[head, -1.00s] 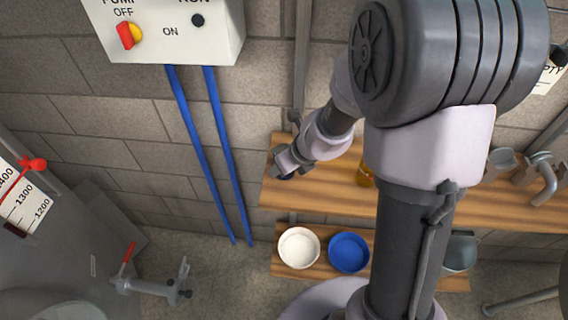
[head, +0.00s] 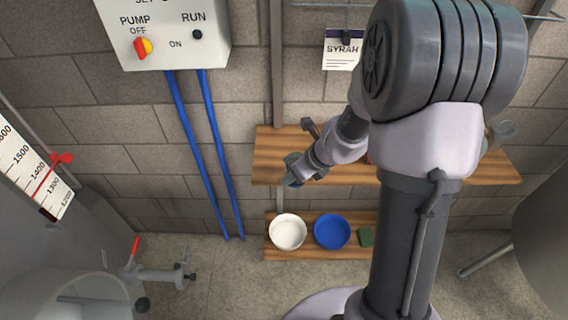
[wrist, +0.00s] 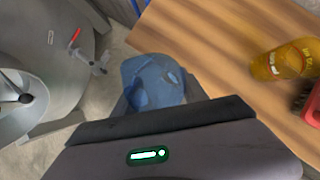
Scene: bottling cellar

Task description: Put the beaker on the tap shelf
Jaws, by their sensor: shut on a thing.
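In the wrist view my gripper (wrist: 160,105) is shut on a bluish, partly see-through vessel, the beaker (wrist: 150,78). Its lower part is hidden by the jaws. It appears just left of a wooden plank's edge, with floor behind it. In the head view my gripper (head: 294,178) is at the left part of the upper wooden shelf (head: 268,158); the beaker is hardly visible there. I cannot tell whether it touches the wood. A lower wooden shelf (head: 310,254) sits beneath. No label shows which one is the tap shelf.
The lower shelf holds a white bowl (head: 288,232), a blue bowl (head: 332,231) and a green pad (head: 366,237). A yellow container (wrist: 284,62) and a red object (wrist: 312,102) stand on the plank. A steel tank with valve (head: 160,275) is left. Blue pipes (head: 205,150) run down the wall.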

